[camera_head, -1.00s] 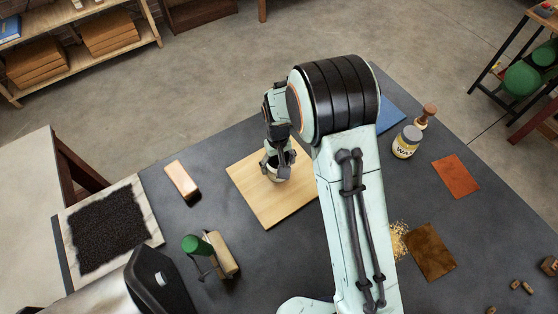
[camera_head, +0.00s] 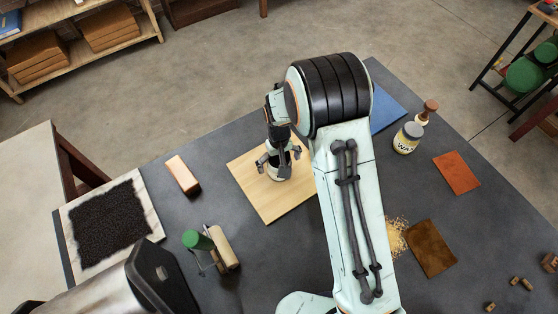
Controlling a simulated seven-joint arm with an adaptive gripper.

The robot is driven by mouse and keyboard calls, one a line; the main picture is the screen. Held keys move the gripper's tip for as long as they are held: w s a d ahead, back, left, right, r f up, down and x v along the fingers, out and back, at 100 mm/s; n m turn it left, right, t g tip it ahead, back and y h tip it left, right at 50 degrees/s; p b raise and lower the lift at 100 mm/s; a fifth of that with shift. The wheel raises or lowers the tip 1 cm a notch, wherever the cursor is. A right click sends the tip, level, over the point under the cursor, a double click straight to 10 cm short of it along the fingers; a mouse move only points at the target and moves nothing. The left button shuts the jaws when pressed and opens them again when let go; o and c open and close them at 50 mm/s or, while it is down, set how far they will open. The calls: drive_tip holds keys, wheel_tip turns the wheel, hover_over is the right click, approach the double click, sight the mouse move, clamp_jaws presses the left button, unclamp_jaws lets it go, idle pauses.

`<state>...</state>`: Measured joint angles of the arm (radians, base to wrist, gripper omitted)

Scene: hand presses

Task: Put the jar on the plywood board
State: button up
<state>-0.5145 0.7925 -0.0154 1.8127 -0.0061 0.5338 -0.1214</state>
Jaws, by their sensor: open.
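The plywood board (camera_head: 268,205) lies flat on the dark worktop. My gripper (camera_head: 278,163) is above the board, pointing down, with its fingers spread apart. A small pale, round-sided thing, apparently the jar (camera_head: 277,174), stands upright on the board between and below the fingers. The gripper hides its top, and I cannot tell whether a finger still touches it. Another jar with a yellow label reading WAX (camera_head: 406,140) and a grey lid stands at the right, beyond my arm.
A wooden block (camera_head: 182,175) and a green-ended tool (camera_head: 200,241) are left of the board. A blue sheet (camera_head: 388,108), a stamp (camera_head: 427,112), an orange sheet (camera_head: 456,172) and a brown sheet (camera_head: 431,249) are at the right. Bare worktop lies in front of the board.

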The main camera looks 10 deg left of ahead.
wheel_tip(320, 180, up, 12)
drive_tip(key=shift+r, duration=0.15)
drive_tip(key=s+d+r+m, duration=0.3)
drive_tip(key=s+d+r, duration=0.65)
drive_tip(key=d, duration=0.35)
drive_tip(key=s+d+m, duration=0.3)
drive_tip(key=s+d, duration=0.1)
drive_tip(key=s, duration=0.8)
drive_tip(key=shift+s+f+y, duration=0.15)
drive_tip(key=shift+f+y, duration=0.15)
drive_tip(key=shift+y, duration=0.1)
